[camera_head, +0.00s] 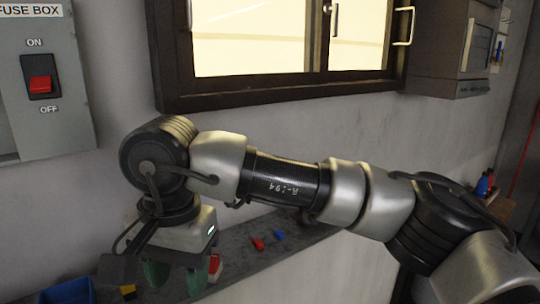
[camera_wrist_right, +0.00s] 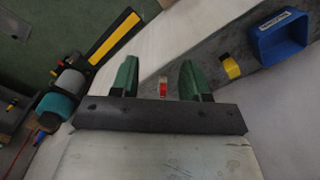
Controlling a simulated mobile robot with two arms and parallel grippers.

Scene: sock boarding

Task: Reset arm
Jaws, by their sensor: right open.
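My right arm (camera_head: 290,182) comes in from the right and stretches across the head view to the left, in front of the wall. Its gripper (camera_head: 176,277) points down over the left part of a grey ledge, with two green fingers apart. In the right wrist view the gripper (camera_wrist_right: 157,75) is open, and nothing is held. A small red and white item (camera_wrist_right: 163,87) shows between the fingers, apparently beyond them on the ledge. My left gripper is in neither view.
A fuse box (camera_head: 45,85) with a red switch (camera_head: 40,85) is on the wall at left; a window (camera_head: 290,40) is behind the arm. The ledge (camera_head: 305,262) bears a blue bin (camera_head: 65,291), a yellow item (camera_head: 128,290), and small red (camera_head: 258,244) and blue (camera_head: 279,234) pieces.

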